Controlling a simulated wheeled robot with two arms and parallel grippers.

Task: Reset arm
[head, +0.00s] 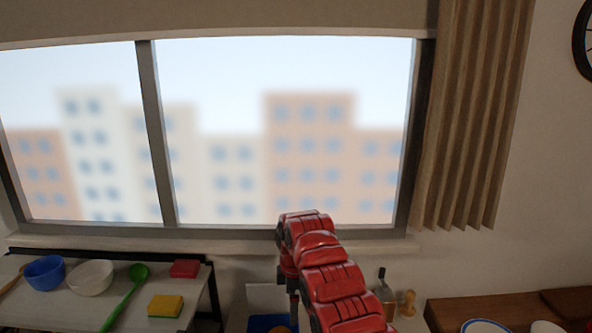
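My red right arm reaches up from the bottom edge, right of the middle, and bends over in front of the window sill. A dark narrow end part (293,287) hangs down from its far end. It looks like my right gripper, but its fingers cannot be made out, nor whether it holds anything. My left arm and gripper are out of view.
At left, a table (35,310) carries a blue bowl (45,273), a white bowl (90,278), a green spoon (124,297), a sponge (165,306) and a red block (185,268). Behind my arm are a blue container (262,324) and a bottle (384,292). A wooden surface (445,312) is at right.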

